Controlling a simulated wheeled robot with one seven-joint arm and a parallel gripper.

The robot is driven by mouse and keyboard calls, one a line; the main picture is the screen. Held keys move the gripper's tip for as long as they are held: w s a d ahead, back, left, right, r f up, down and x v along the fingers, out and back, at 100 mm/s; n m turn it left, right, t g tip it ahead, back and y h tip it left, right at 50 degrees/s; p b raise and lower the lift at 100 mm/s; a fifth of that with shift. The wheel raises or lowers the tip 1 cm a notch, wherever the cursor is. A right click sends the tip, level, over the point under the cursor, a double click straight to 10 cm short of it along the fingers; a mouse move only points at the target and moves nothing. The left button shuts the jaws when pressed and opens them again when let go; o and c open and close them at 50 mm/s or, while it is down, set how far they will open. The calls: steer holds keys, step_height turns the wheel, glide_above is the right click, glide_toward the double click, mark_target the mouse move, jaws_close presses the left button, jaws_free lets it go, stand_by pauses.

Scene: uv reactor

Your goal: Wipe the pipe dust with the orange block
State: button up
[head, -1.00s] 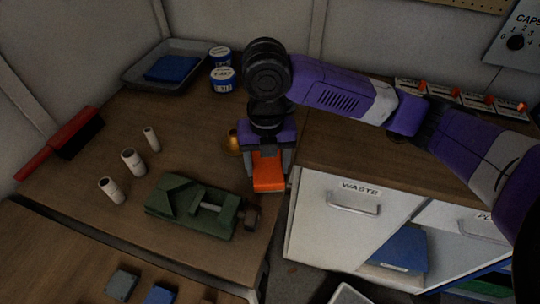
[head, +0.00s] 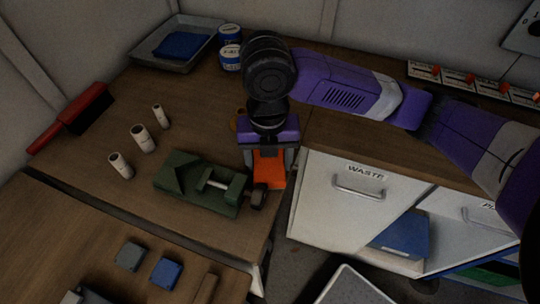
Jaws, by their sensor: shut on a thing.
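My gripper (head: 268,156) points down near the right edge of the wooden bench, shut on the orange block (head: 269,172). The block hangs between the fingers, beside the green vise (head: 196,186) and close to its round dark handle end. I cannot tell whether the block touches anything. A brass-coloured round thing (head: 236,122) is mostly hidden behind my gripper. I cannot make out any dust on a pipe.
A red brush (head: 66,118) lies at the left wall. A grey tray (head: 145,56) with a blue cloth and two labelled tubs (head: 230,57) stand at the back. A white WASTE drawer (head: 356,190) is right of the gripper.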

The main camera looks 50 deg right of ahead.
steer(key=shift+w+d+f+b, duration=0.1)
steer(key=shift+w+d+b, duration=0.35)
steer(key=shift+d, duration=0.7)
steer(key=shift+w+d+r+b, duration=0.1)
steer(key=shift+w+d+b, duration=0.4)
steer(key=shift+d, duration=0.7)
steer(key=shift+w+d+f+b, duration=0.1)
steer(key=shift+w+d+b, duration=0.15)
steer(key=shift+w+d, duration=0.65)
steer(key=shift+s+d, duration=0.25)
steer(key=shift+s, duration=0.05)
steer(key=shift+r+p, duration=2.3)
steer(key=shift+r, duration=0.75)
step_height(320, 180, up, 3)
steer(key=shift+p, duration=1.15)
